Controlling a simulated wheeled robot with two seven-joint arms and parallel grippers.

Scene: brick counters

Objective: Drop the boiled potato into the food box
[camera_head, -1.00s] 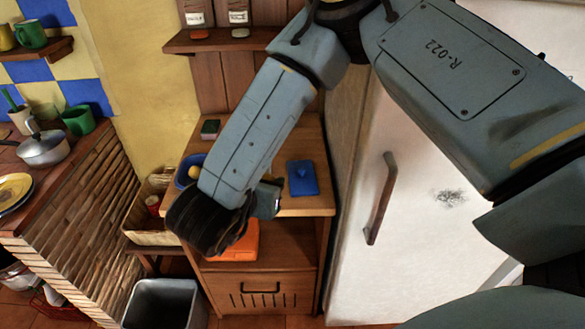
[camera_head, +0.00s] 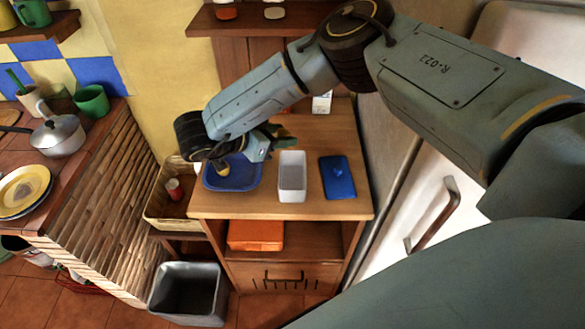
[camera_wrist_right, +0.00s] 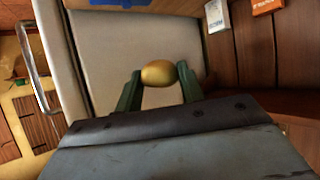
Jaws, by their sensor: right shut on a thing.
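My right gripper (camera_head: 272,138) is over the back left of the wooden counter, pointing right. In the right wrist view its two green fingers (camera_wrist_right: 158,92) are shut on a yellow-brown, rounded boiled potato (camera_wrist_right: 158,73). In the head view the held potato cannot be made out. An open white rectangular box (camera_head: 292,176), which looks like the food box, stands on the counter, in front of and slightly right of the gripper. A flat blue lid (camera_head: 338,177) lies to its right. My left gripper is not in view.
A blue tray (camera_head: 233,180) sits left of the white box, with a small yellow thing (camera_head: 221,167) over or in it. An orange box (camera_head: 256,235) is on the shelf below. A tall fridge (camera_head: 465,175) bounds the right, and a grey bin (camera_head: 187,293) stands on the floor.

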